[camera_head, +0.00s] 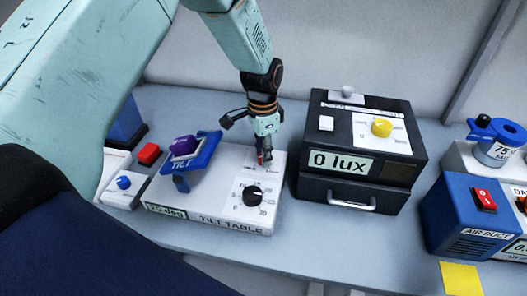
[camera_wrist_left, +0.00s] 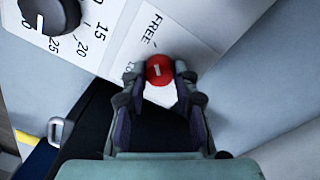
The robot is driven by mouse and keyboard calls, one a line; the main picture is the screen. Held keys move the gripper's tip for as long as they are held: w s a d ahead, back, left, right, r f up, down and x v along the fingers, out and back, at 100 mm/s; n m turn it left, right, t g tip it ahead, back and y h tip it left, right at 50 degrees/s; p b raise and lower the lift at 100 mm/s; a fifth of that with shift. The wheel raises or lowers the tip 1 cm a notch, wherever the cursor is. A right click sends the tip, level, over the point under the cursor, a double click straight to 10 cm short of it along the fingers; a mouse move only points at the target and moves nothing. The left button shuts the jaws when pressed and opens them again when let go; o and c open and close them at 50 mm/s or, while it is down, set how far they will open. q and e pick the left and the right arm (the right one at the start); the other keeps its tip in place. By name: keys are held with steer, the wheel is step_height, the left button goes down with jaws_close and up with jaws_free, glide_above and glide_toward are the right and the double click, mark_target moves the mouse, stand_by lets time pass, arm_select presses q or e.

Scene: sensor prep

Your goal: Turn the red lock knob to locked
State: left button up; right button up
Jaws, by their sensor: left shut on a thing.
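The red lock knob (camera_wrist_left: 159,68) sits between the two fingertips of my left gripper (camera_wrist_left: 160,76) in the wrist view. The fingers touch it from both sides, and a short white mark shows on its face. The word FREE (camera_wrist_left: 152,28) is printed beside it; a second label near the left finger is mostly hidden. In the head view my left gripper (camera_head: 264,150) points down at the back right of the white tilt table unit (camera_head: 222,222), with a bit of the red knob (camera_head: 260,158) visible. My right gripper is not in view.
The tilt table carries a black dial (camera_head: 252,196) and a blue tilting plate (camera_head: 183,165) with a purple thing on it. A black lux box (camera_head: 350,188) stands close to the right. A blue air duct unit (camera_head: 462,222) is at far right. Bare bench shows in front.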

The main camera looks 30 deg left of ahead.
arm_select(q)
jaws_close()
steer(key=shift+n, duration=0.3)
steer(key=n+p, duration=0.2)
steer(key=shift+s+n, duration=0.1)
steer(key=shift+n, duration=0.3)
steer(key=n+p, duration=0.3)
steer(key=n, duration=0.2)
steer(key=n+p, duration=0.2)
steer(key=n, duration=0.3)
steer(key=shift+n+p, duration=0.95)
steer(key=shift+n, duration=1.25)
steer(key=shift+t, duration=0.3)
